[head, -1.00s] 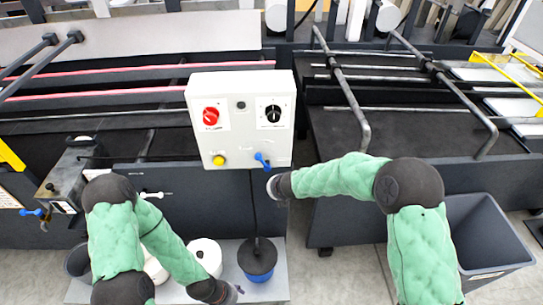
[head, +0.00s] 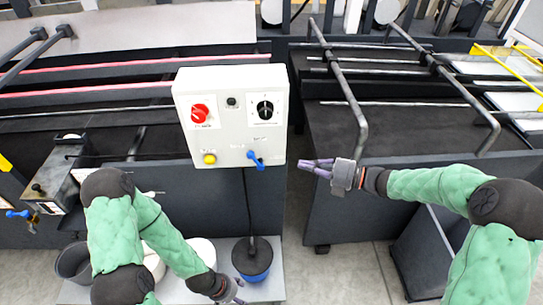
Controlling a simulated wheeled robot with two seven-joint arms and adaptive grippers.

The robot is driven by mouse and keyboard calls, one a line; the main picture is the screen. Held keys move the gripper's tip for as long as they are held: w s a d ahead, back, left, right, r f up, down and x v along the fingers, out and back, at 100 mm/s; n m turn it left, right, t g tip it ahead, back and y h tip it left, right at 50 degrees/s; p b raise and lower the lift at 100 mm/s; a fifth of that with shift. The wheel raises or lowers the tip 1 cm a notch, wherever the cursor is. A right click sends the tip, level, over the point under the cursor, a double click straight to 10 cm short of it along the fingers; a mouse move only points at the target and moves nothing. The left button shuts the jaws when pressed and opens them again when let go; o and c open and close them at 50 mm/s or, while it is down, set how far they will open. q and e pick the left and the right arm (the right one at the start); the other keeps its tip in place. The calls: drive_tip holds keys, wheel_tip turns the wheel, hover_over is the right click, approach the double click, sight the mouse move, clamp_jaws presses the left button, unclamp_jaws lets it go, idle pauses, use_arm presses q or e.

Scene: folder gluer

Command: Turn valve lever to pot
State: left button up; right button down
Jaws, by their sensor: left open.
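A white control box (head: 222,150) stands at the middle with a small blue lever (head: 255,160) at its lower right. Another blue-handled lever (head: 17,214) is on the metal unit at far left; which is the valve lever is not marked legibly. A blue pot with a dark lid (head: 252,262) stands low on a grey platform below the box. My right gripper (head: 309,167) is right of the box, apart from the blue lever, with nothing visible in it; its finger gap is unclear. My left gripper (head: 238,291) is open near the pot's lower left, partly hidden by its wrist.
White containers (head: 202,251) and a dark bucket (head: 73,263) stand on the platform (head: 215,291), partly behind my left arm. A grey bin (head: 425,255) is on the floor at right. Metal bars (head: 343,85) rise over the dark machine bed. A cable hangs below the box.

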sight(251, 156)
drive_tip(key=b+x, duration=0.3)
drive_tip(key=x, duration=1.1)
drive_tip(key=shift+b, duration=0.3)
drive_tip(key=shift+a+r+n+g+h+p, duration=0.3)
drive_tip(key=shift+a+h+p, duration=0.3)
drive_tip(key=shift+p, duration=0.65)
drive_tip(key=shift+a+h+p, duration=0.15)
drive_tip(key=shift+h+p, duration=0.15)
drive_tip(key=shift+p, duration=0.05)
drive_tip(key=shift+a+f+p, duration=0.2)
drive_tip(key=shift+a+p, duration=0.1)
drive_tip(key=shift+a+f, duration=0.15)
drive_tip(key=shift+a, duration=0.1)
